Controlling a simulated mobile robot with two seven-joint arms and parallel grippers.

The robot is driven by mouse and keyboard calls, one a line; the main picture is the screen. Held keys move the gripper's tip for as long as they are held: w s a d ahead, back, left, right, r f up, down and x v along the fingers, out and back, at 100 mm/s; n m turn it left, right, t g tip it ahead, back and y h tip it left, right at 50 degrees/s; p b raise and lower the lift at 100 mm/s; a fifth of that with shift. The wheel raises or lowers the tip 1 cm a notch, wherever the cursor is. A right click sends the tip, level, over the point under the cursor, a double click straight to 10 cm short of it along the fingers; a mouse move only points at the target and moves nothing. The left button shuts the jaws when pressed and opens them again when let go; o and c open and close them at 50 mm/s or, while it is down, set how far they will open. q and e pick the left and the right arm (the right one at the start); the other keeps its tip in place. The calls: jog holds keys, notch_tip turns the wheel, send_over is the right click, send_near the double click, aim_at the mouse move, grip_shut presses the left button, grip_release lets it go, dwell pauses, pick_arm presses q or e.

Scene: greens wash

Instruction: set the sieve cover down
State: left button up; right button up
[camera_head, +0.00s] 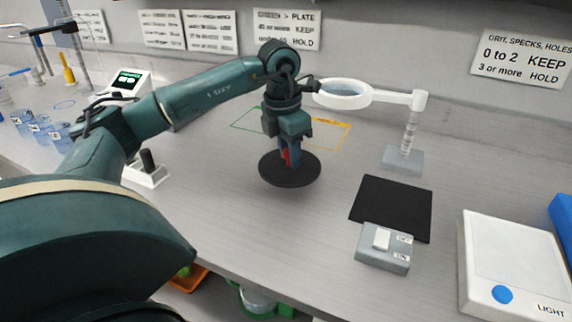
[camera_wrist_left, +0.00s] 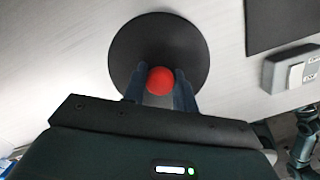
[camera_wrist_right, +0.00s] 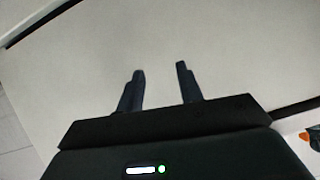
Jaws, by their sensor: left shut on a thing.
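The sieve cover (camera_head: 273,174) is a round black disc with a red knob. In the head view it is level at the middle of the bench; I cannot tell whether it touches the surface or hangs just above it. My left gripper (camera_head: 290,158) comes down from above and is shut on the red knob. The left wrist view shows the red knob (camera_wrist_left: 160,80) between the fingers, with the black disc (camera_wrist_left: 135,50) beyond. My right gripper (camera_wrist_right: 159,72) is open and empty over a plain pale surface, and is out of the head view.
Green and orange outlines (camera_head: 348,137) mark the bench behind the cover. A ring magnifier on a stand (camera_head: 404,160) is behind right. A black mat (camera_head: 392,205), a grey switch box (camera_head: 384,247) and a white light box (camera_head: 510,265) lie to the right. Blue-labelled beakers (camera_head: 40,128) stand far left.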

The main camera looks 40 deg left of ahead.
aim_at(285, 152)
pick_arm(q)
jog(key=shift+f, duration=1.95)
jog(key=shift+f, duration=0.2)
jog(key=o, duration=1)
jog(key=shift+r, duration=0.1)
jog(key=r, duration=0.7)
jog(key=s+r, duration=0.1)
jog(key=r, duration=0.2)
jog(key=shift+a+r+p, duration=0.15)
jog(key=shift+r+p, duration=0.15)
jog(key=shift+r, duration=0.1)
jog(key=shift+s+r, duration=0.15)
jog(key=shift+r, duration=0.55)
